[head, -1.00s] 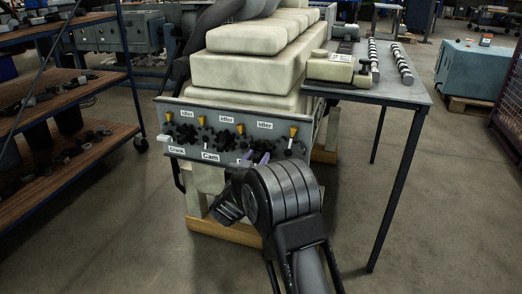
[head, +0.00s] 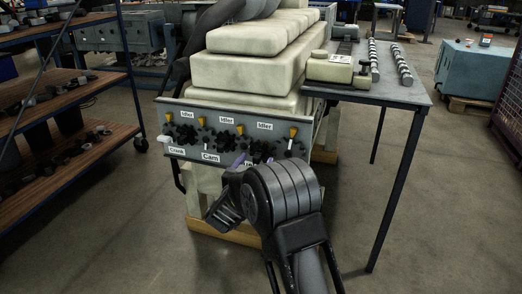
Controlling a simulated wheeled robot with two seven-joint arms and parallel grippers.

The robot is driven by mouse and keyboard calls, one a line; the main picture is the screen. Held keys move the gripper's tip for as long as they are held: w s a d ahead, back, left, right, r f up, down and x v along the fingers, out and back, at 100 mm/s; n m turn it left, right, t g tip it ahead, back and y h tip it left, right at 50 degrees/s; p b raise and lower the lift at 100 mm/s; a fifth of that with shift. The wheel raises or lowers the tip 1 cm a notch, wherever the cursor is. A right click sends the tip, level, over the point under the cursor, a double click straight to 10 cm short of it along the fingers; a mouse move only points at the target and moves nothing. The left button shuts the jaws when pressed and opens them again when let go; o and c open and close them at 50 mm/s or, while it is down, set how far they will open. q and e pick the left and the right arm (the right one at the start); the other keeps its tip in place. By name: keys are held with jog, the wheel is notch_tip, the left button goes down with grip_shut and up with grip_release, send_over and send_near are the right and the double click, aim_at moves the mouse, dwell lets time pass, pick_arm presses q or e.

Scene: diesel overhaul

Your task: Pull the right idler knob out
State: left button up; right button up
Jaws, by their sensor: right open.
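The engine's front panel (head: 222,112) carries several dark gears and labels reading Idler, Crank and Cam. The right Idler label (head: 264,126) is near the panel's right end. A yellow-topped knob (head: 293,132) on a pale stem stands to the right of that label. My right gripper (head: 250,161) is in front of the lower right of the panel, below and left of this knob. Its purple fingertips show only partly behind my wrist. It is open, and I cannot see anything between the fingers. My left gripper is out of view.
A dark table (head: 420,97) with camshafts (head: 404,66) and a pale part (head: 338,68) stands right of the engine. A shelf rack (head: 92,88) is on the left. The floor in front is clear.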

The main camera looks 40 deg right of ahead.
jog(key=p+v, duration=0.1)
jog(key=v, duration=0.4)
dwell(0.4)
